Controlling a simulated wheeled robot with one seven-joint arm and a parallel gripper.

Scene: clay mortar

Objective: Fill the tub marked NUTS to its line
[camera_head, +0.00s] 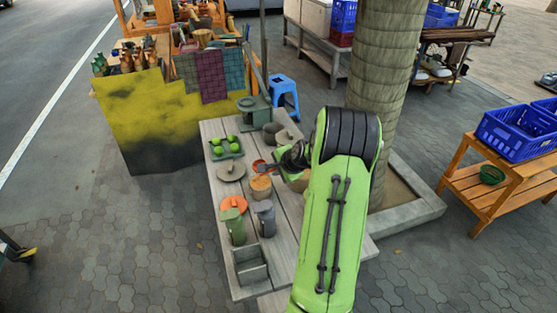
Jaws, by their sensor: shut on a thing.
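My gripper (276,168) is over the middle of the plank table (288,232), partly hidden by my green arm. It is shut on a small red thing (259,166), perhaps a scoop, just above and behind a tub with tan-orange contents (260,188). I cannot tell whether the red thing holds anything or touches the tub. Another container (297,183) is partly hidden behind my arm. No NUTS mark or fill line can be read at this size.
A grey round lid (231,171), green tray of green fruit (235,154), orange dish (233,203), green jug (235,228), grey jug (265,218) and open grey box (250,266) crowd the table's left side. A tree trunk (378,70) stands behind my arm.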

